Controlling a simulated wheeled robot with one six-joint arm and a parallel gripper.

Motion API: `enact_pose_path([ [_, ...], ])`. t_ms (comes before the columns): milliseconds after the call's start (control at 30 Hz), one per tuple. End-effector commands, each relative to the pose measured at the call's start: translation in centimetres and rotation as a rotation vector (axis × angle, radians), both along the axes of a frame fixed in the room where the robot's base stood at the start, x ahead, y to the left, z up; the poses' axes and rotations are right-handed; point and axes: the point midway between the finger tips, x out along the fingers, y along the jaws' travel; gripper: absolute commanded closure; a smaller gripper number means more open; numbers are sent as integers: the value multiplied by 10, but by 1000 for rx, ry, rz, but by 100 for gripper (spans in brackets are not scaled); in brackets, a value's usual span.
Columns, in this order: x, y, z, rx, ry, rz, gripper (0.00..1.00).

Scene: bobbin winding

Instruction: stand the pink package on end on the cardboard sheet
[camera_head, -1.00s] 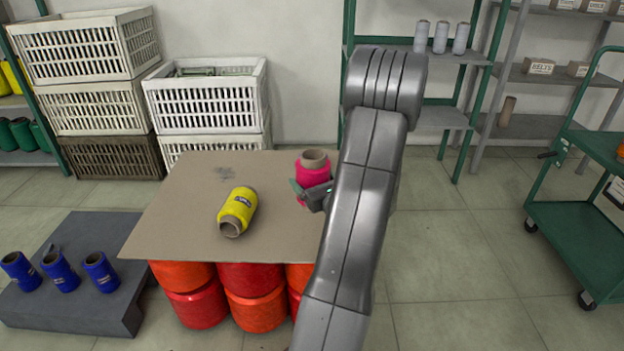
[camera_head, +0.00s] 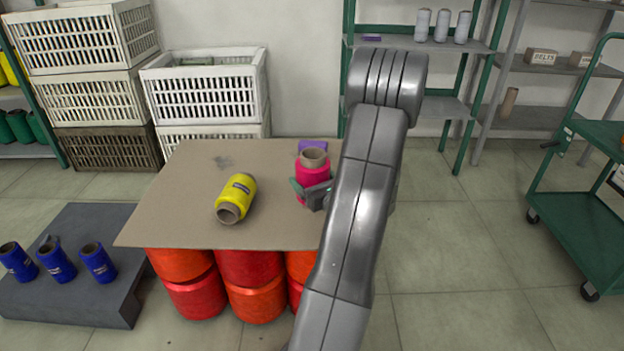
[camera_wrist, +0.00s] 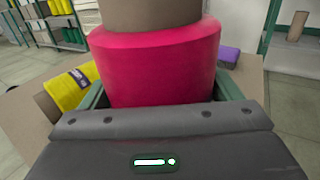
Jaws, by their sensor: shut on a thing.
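The pink package (camera_head: 312,173) is a pink-wound bobbin with a brown cardboard core. It is upright at the right part of the cardboard sheet (camera_head: 180,205). In the wrist view the pink package (camera_wrist: 155,65) fills the middle, close to the camera. My gripper (camera_head: 310,192) is shut on it from the near right side, with green fingers on either side. My arm hides part of the sheet's right side. I cannot tell whether the package's base touches the sheet.
A yellow bobbin (camera_head: 237,196) lies on its side on the sheet, left of the pink package. A purple thing (camera_head: 306,146) is just behind it. Red and orange bobbins (camera_head: 255,300) support the sheet. Blue bobbins (camera_head: 58,262) stand on a grey platform at left.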

Motion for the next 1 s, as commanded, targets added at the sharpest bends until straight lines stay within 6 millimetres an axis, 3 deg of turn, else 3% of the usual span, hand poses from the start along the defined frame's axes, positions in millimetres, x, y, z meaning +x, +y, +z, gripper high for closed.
enact_pose_path([
  [1000, 1, 0, -49, 0, -1, 0, 47],
])
